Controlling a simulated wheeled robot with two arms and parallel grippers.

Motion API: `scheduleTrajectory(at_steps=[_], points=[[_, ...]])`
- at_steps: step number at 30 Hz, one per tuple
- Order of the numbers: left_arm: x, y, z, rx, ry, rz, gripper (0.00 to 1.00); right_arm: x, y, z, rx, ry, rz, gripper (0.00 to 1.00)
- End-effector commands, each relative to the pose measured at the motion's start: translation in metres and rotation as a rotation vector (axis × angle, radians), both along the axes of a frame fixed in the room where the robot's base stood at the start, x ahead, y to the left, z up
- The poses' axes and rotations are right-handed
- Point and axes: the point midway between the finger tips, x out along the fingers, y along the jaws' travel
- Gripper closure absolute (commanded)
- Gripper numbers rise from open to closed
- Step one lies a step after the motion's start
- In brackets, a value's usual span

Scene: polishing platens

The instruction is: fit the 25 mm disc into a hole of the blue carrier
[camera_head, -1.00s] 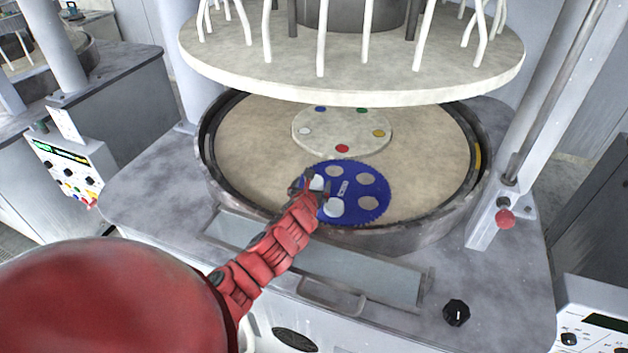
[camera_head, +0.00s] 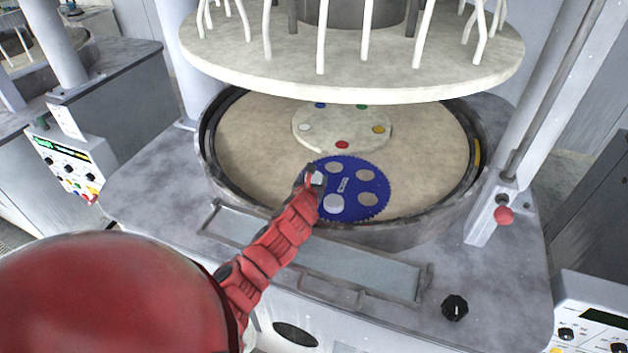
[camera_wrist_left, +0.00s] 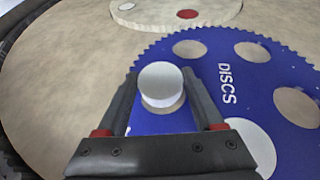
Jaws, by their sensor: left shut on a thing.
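The blue carrier (camera_head: 350,192) lies flat on the platen, with toothed edge and round holes; it also fills much of the left wrist view (camera_wrist_left: 215,70). A white disc (camera_head: 333,204) lies in its front-left hole and shows partly in the wrist view (camera_wrist_left: 252,150). My left gripper (camera_head: 316,181) is over the carrier's left part. Its fingers (camera_wrist_left: 160,90) are shut on the 25 mm disc (camera_wrist_left: 160,82), a white, thick-looking disc at the fingertips. The carrier surface under that disc is largely hidden, so I cannot tell whether it touches. My right gripper is not in view.
Three open holes show at the carrier's back and right. The beige platen (camera_head: 255,150) has a raised dark rim (camera_head: 212,165). A central plate (camera_head: 345,127) with coloured spots lies behind the carrier. The large upper plate (camera_head: 350,85) hangs above the back.

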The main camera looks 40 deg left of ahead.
Motion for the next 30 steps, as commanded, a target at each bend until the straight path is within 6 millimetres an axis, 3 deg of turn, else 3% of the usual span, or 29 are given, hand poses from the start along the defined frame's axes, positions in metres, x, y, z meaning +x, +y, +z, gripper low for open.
scheduleTrajectory(at_steps=[11, 16, 23, 30], points=[[0.000, 0.001, 0.007, 0.002, -0.003, 0.001, 0.96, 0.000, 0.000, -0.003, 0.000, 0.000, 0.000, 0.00], [0.000, -0.001, 0.028, 0.004, -0.003, -0.002, 0.96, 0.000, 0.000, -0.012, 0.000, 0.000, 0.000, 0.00], [0.000, 0.001, 0.079, 0.003, -0.008, -0.001, 0.96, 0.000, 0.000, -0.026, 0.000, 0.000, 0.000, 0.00], [0.000, 0.000, 0.096, -0.003, 0.004, -0.006, 0.96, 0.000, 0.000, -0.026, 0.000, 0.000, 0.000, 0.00]])
